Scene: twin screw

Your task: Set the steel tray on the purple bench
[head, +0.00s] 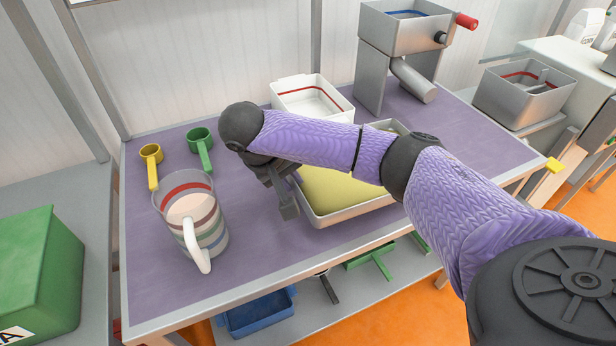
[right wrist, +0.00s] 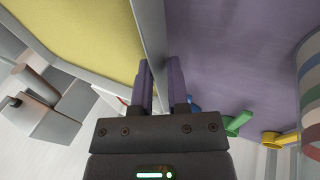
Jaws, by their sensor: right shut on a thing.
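The steel tray (head: 352,212) is a shallow grey pan with a flat yellow filling. It is at the front middle of the purple bench (head: 262,245), partly hidden under my right arm. My right gripper (head: 288,203) is at the tray's left wall. In the right wrist view the tray's wall (right wrist: 151,28) runs between the two fingers (right wrist: 162,80), which are shut on it. The yellow filling lies to one side and the purple bench top to the other. I cannot tell whether the tray's base touches the bench. My left gripper is not in view.
A striped jug (head: 208,225) stands left of the tray, with yellow (head: 151,155) and green (head: 200,140) scoops behind. A white bin (head: 300,85) and a grey hopper machine (head: 385,65) stand at the back. A grey bin (head: 505,100) is right. Bare bench lies between jug and tray.

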